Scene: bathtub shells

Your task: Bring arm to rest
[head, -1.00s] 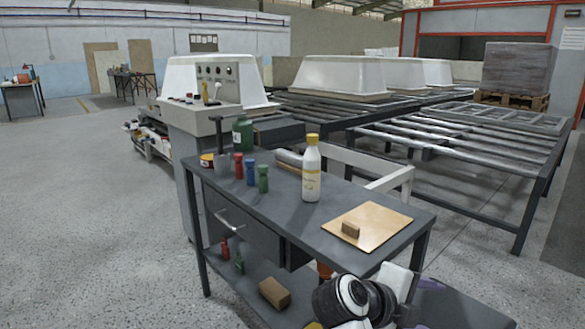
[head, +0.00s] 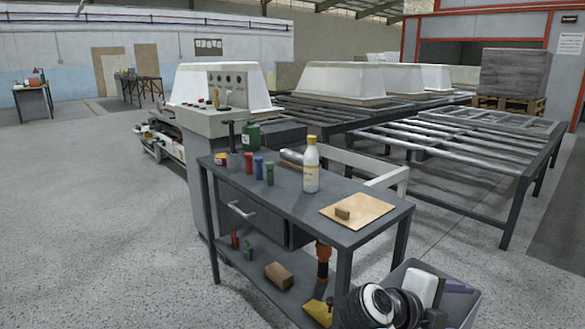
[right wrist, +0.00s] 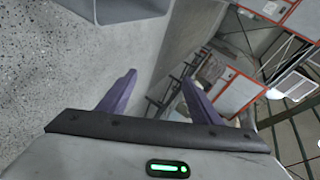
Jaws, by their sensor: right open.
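My right arm shows at the bottom right of the head view, folded low beside the workbench. Its right gripper (head: 458,286) has purple fingers and points to the right there, partly seen. In the right wrist view, the gripper (right wrist: 160,76) is open, with its two fingers apart and nothing between them. My left gripper is not in view.
A dark workbench (head: 290,205) stands ahead, with a bottle (head: 311,168), several small containers and a wooden board (head: 357,210) on top. A grey bin (head: 468,309) is by my right arm. Roller frames (head: 440,160) stand behind. Floor at left (head: 80,220) is clear.

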